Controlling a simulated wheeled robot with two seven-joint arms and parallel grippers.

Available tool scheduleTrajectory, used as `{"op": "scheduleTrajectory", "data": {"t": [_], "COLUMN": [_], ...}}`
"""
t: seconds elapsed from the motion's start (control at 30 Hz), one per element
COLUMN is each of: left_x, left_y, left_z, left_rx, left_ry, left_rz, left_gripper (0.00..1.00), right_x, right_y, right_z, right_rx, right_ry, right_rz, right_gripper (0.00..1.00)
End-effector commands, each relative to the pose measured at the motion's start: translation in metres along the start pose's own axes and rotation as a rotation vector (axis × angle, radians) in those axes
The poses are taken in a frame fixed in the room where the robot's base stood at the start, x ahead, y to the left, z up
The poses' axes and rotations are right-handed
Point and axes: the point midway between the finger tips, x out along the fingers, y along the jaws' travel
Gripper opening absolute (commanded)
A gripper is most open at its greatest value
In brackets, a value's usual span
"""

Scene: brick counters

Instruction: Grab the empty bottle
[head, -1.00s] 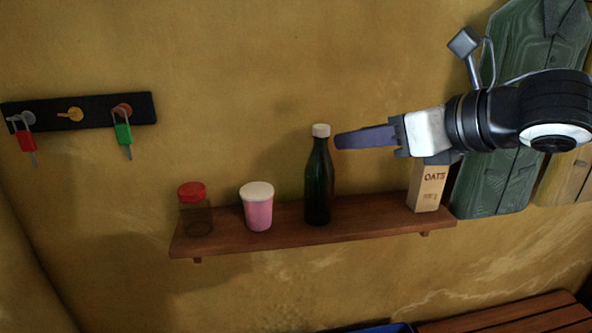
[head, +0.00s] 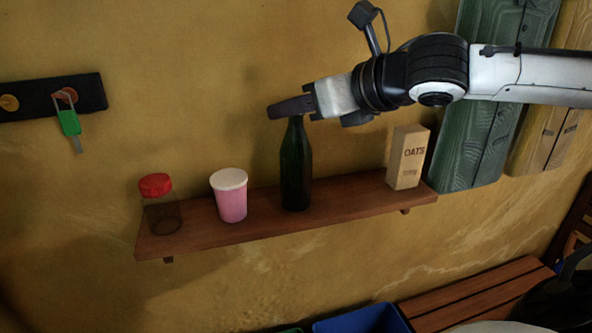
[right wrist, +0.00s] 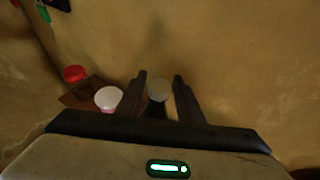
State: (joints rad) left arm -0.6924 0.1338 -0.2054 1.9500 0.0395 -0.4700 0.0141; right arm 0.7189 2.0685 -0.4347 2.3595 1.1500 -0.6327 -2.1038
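A dark green bottle (head: 296,168) stands upright on the wooden wall shelf (head: 340,215). Its pale cap is hidden behind my right gripper (head: 275,110) in the head view. In the right wrist view the cap (right wrist: 158,90) shows between the two fingers of my right gripper (right wrist: 160,77). The fingers are apart, with the cap in the gap, and I see no clear grip on it. How far the fingers are above or around the neck I cannot tell. My left gripper is not in view.
A clear jar with a red lid (head: 157,187) and a pink cup with a white lid (head: 231,197) stand left of the bottle. An oats box (head: 408,158) stands to its right. A key rack (head: 90,93) hangs at left. A bench (head: 480,290) and blue bin (head: 362,320) are below.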

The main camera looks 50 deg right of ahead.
Motion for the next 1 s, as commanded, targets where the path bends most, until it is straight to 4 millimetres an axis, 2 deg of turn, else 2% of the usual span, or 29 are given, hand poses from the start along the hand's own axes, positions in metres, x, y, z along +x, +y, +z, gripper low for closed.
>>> {"op": "scheduleTrajectory", "data": {"t": [0.1,0.23,0.6,0.8,1.0], "left_x": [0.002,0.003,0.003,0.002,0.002], "left_y": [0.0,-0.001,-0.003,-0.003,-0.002], "left_z": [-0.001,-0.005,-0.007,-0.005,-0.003], "left_rx": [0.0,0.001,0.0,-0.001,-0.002], "left_ry": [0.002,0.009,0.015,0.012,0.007], "left_rz": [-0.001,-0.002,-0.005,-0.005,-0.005], "left_gripper": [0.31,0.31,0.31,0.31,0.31], "right_x": [0.016,0.028,0.033,0.033,0.033], "right_y": [0.003,0.002,0.001,0.001,0.001], "right_z": [-0.001,0.0,0.0,0.0,0.001], "right_rx": [0.005,0.002,0.001,0.001,0.0], "right_ry": [0.003,0.001,0.0,0.0,-0.003], "right_rz": [0.005,0.004,0.0,0.0,0.0], "right_gripper": [0.34,0.34,0.34,0.0,0.0]}}
